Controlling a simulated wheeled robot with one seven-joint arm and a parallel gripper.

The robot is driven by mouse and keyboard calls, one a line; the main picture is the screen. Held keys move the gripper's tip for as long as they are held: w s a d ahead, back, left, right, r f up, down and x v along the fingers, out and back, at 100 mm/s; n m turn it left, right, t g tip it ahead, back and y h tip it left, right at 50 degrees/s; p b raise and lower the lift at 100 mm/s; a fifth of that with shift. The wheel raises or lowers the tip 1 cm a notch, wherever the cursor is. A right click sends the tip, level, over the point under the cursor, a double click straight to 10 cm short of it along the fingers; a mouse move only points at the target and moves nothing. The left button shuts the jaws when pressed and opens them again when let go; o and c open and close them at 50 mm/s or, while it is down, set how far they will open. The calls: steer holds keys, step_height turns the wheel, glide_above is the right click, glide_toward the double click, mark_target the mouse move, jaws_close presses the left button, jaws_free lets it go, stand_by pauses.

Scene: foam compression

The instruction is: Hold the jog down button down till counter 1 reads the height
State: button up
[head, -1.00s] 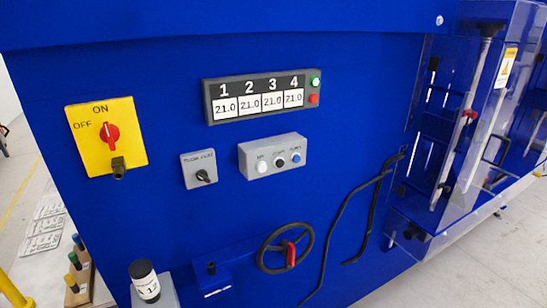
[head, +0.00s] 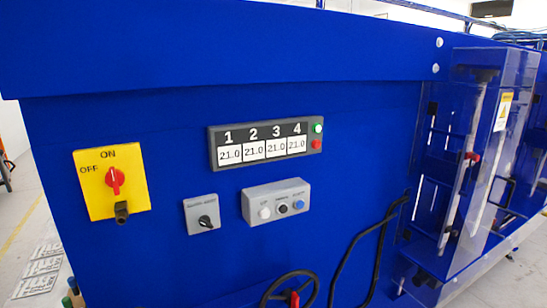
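The counter panel (head: 266,143) is on the blue machine front, with windows numbered 1 to 4. Counter 1 (head: 230,156) reads 21.0, and the other windows also read 21.0. A green lamp (head: 318,128) and a red one (head: 316,144) sit at its right end. Below it is a grey button box (head: 276,202) with a white button (head: 265,212), a dark middle one (head: 283,208) and a blue one (head: 298,205). Their labels are too small to read surely, so I cannot tell which is jog down. My gripper is not in view.
A yellow ON/OFF plate (head: 111,183) with a red switch is at the left. A grey selector box (head: 202,214) sits beside the button box. A black handwheel (head: 290,290) and bent black bars (head: 368,255) are below. A clear guard (head: 480,160) sticks out at the right.

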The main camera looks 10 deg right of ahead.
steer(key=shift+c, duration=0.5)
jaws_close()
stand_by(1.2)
